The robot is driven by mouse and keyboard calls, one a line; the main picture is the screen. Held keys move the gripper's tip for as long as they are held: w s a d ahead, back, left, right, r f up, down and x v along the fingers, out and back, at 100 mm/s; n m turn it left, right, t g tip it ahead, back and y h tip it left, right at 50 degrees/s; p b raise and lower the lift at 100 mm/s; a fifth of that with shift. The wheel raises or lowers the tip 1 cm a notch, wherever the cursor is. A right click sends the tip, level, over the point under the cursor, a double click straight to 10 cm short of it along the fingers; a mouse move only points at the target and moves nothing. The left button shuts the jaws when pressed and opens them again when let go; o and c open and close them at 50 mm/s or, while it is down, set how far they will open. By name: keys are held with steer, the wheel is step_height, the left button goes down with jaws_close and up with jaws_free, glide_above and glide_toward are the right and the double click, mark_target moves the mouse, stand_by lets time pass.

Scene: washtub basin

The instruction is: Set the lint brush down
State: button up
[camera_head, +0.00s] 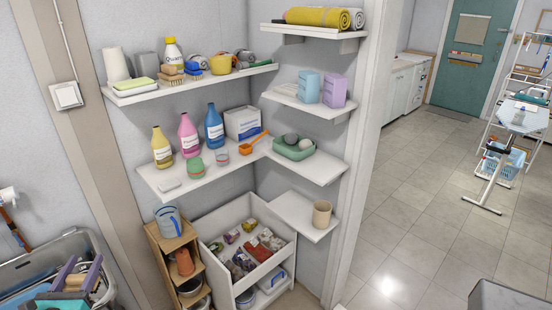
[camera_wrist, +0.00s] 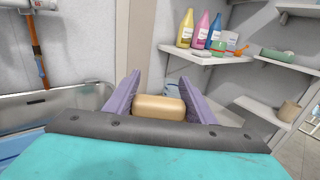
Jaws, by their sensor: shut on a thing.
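The lint brush shows in the wrist view as a tan, rounded block (camera_wrist: 160,107) between two purple fingers. My gripper (camera_wrist: 159,80) is shut on it. In the head view my gripper (camera_head: 82,266) is at the lower left, over the washtub basin (camera_head: 40,243), with a small tan part of the brush (camera_head: 76,281) between the fingers. The basin also shows in the wrist view (camera_wrist: 60,105), to the left of and behind the fingers. The underside of the brush is hidden.
Right of the basin stand a wooden rack (camera_head: 160,238) and a white bin (camera_head: 232,282) of small packets. Above, the middle shelf (camera_head: 205,180) holds bottles and a box. A low shelf (camera_head: 292,212) holds one tan cup and has bare room. Open floor lies far right.

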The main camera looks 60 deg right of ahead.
stand_by(0.3)
steer(key=s+d+r+m+g+h+b, duration=0.1)
steer(key=s+d+r+m+g+b, duration=0.15)
steer(key=d, duration=1.05)
steer(key=s+d+r+m+g+h+b, duration=0.1)
steer(key=s+d+g+b, duration=0.2)
steer(key=d, duration=1.1)
steer(key=s+d+r+m+g+h+b, duration=0.1)
steer(key=s+d+m+g+h+b, duration=0.15)
steer(key=d, duration=1.05)
steer(key=s+d+r+m+g+b, duration=0.2)
steer(key=s+d+r+g+b, duration=0.1)
steer(key=s+d, duration=0.9)
steer(key=s+d+r+m+g+y+b, duration=0.1)
steer(key=s+d+r+g+b, duration=0.3)
steer(key=s+d, duration=0.8)
steer(key=s+r+m, duration=0.1)
steer(key=s, duration=0.7)
steer(key=shift+s+d+r+m+g+b, duration=0.25)
steer(key=shift+r+m+g+b, duration=0.05)
steer(key=shift+b, duration=0.05)
steer(key=shift+w+d+r+p, duration=0.1)
steer(key=shift+d+r+p, duration=0.15)
steer(key=shift+p, duration=0.9)
steer(key=d+p, duration=0.1)
steer(key=p, duration=0.2)
steer(key=d+p, duration=0.1)
steer(key=p, duration=0.3)
steer(key=shift+w+f, duration=0.1)
steer(key=shift+f, duration=0.1)
